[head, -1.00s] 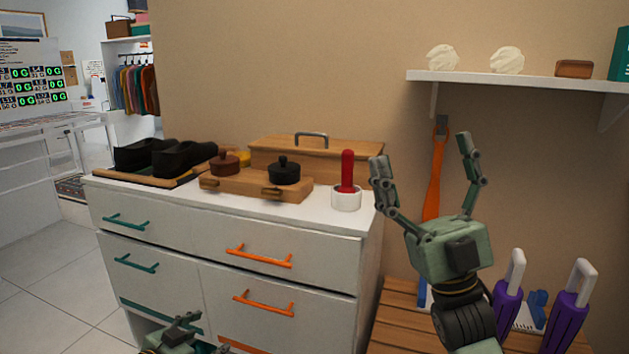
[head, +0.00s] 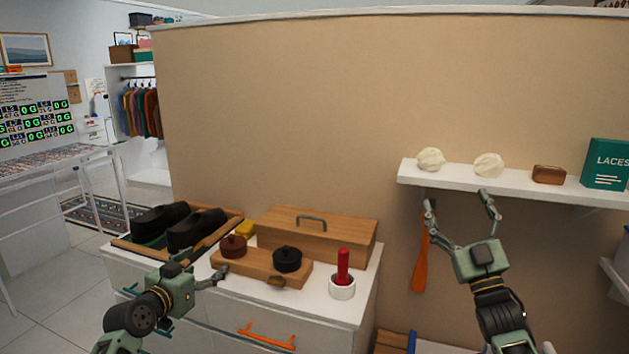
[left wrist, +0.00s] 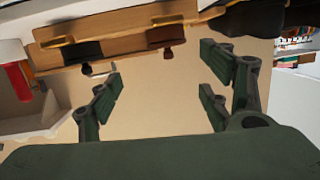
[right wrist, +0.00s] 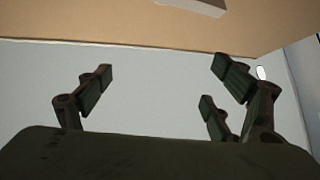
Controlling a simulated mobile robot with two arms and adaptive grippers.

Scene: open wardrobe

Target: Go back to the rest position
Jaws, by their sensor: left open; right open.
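My left gripper (head: 205,274) is open and empty in the head view, in front of the dresser, near its top's front edge and the wooden tray with two lidded pots. In the left wrist view its fingers (left wrist: 165,95) are spread with nothing between them. My right gripper (head: 459,203) is open and empty, raised below the wall shelf and right of the orange shoehorn (head: 420,264). In the right wrist view its fingers (right wrist: 160,85) are apart with only plain surfaces beyond.
The dresser top (head: 312,308) holds black shoes (head: 195,231) on a tray, a wooden box (head: 318,232) and a red-handled tool (head: 343,265) in a white cup. The wall shelf (head: 480,182) carries two pale balls, a brown block and a green box (head: 606,165).

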